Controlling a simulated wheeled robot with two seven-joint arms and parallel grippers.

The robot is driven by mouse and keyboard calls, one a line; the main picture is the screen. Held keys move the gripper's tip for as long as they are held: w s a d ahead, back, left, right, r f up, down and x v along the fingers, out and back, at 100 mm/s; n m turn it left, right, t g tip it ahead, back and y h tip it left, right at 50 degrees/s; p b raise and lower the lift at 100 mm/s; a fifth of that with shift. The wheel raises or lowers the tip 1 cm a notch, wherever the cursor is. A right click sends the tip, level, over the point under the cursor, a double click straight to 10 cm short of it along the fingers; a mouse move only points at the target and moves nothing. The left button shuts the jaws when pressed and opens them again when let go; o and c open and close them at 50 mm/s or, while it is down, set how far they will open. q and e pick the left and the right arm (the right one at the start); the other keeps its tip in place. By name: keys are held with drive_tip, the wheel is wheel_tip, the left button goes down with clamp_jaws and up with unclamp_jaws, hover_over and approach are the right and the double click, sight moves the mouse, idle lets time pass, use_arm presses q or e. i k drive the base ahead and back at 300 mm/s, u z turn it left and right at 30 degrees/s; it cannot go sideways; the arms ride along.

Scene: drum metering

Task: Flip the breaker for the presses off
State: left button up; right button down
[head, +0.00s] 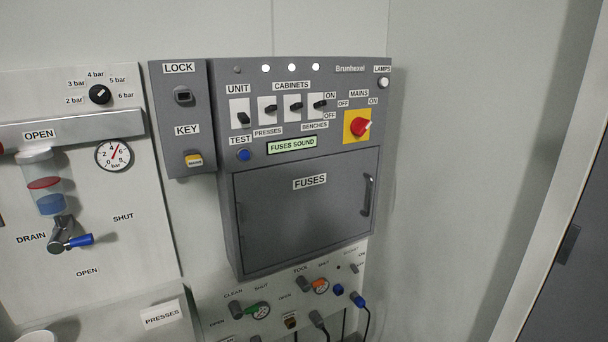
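The grey Brunhoxel cabinet (225,180) hangs on the wall in the middle of the head view. Under its CABINETS label is a row of 3 small breakers on white plates. The left one, the presses breaker (270,109), has the PRESSES label (268,132) below it. Its dark lever sticks out near mid-plate, much like its two neighbours; its exact position is hard to tell. The lamp (266,68) above it is lit white. ON is marked at the top of the row, OFF at the bottom. Neither gripper is in view.
The UNIT switch (242,118) sits just left, lever low, its lamp (237,69) dark. The benches breaker (319,104) and red MAINS knob (361,127) are to the right. A lock box (182,140) stands left. A fuse door handle (368,195) protrudes below.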

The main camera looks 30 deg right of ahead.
sight(271, 108)
drive_tip(key=z, duration=0.55)
drive_tip(key=k, duration=0.65)
drive_tip(key=z, duration=0.7)
drive_tip(key=i, duration=0.7)
drive_tip(key=u, duration=0.7)
drive_tip(key=i, duration=0.4)
drive_tip(key=u, duration=0.4)
